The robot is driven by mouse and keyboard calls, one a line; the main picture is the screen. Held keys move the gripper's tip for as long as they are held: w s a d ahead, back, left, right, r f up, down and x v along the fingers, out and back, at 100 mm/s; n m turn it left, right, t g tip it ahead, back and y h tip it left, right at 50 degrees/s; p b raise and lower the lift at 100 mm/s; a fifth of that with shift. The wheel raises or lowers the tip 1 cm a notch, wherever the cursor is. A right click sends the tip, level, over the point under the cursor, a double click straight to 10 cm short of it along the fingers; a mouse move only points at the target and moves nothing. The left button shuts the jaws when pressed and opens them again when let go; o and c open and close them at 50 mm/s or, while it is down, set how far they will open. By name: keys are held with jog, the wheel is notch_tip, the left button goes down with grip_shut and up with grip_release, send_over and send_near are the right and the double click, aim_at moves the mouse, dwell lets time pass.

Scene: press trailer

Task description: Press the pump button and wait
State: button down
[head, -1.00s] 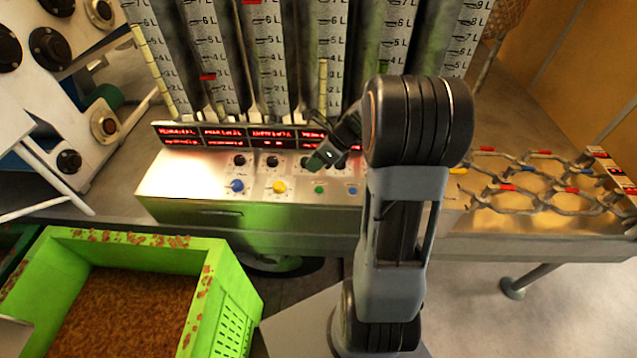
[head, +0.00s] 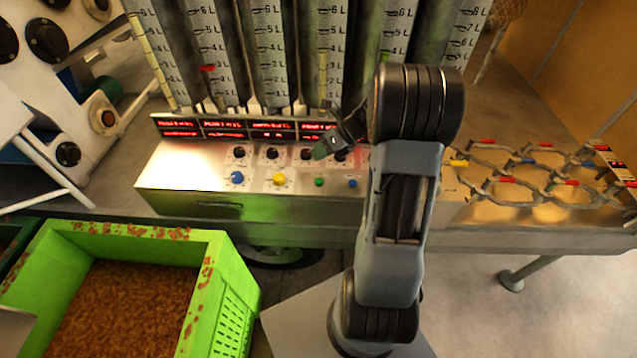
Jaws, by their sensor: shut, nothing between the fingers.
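A metal control box (head: 170,168) stands on the bench below several measuring columns. Its top has a row of coloured buttons: blue (head: 237,178), yellow (head: 279,179), green (head: 319,182) and a smaller blue one (head: 352,183). Black knobs (head: 239,152) sit in a row behind them. I cannot read which one is the pump button. My gripper (head: 321,152) is shut and empty. In the picture it appears just behind the green button, over the knob row. Its height above the panel is hard to judge. My arm hides the right part of the box.
Red digital displays (head: 225,130) line the back of the box, below the graduated columns (head: 265,50). A green crate (head: 225,290) of brown material stands at front left. Pipework with red and blue handles (head: 535,175) lies at right. White machinery stands at left.

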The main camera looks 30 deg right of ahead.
jog(key=b, duration=0.6)
send_over(320, 180)
notch_tip(320, 180, down, 6)
jog(key=shift+r, duration=0.1)
jog(key=shift+f, duration=1)
jog(key=shift+f, duration=0.1)
dwell(0.8)
jog(key=shift+f, duration=0.3)
jog(key=shift+f, duration=0.4)
dwell(0.6)
jog(key=shift+r, duration=0.2)
jog(key=shift+r+p, duration=0.65)
jog(key=shift+p, duration=0.1)
notch_tip(320, 180, up, 5)
jog(key=p, duration=0.5)
dwell(0.3)
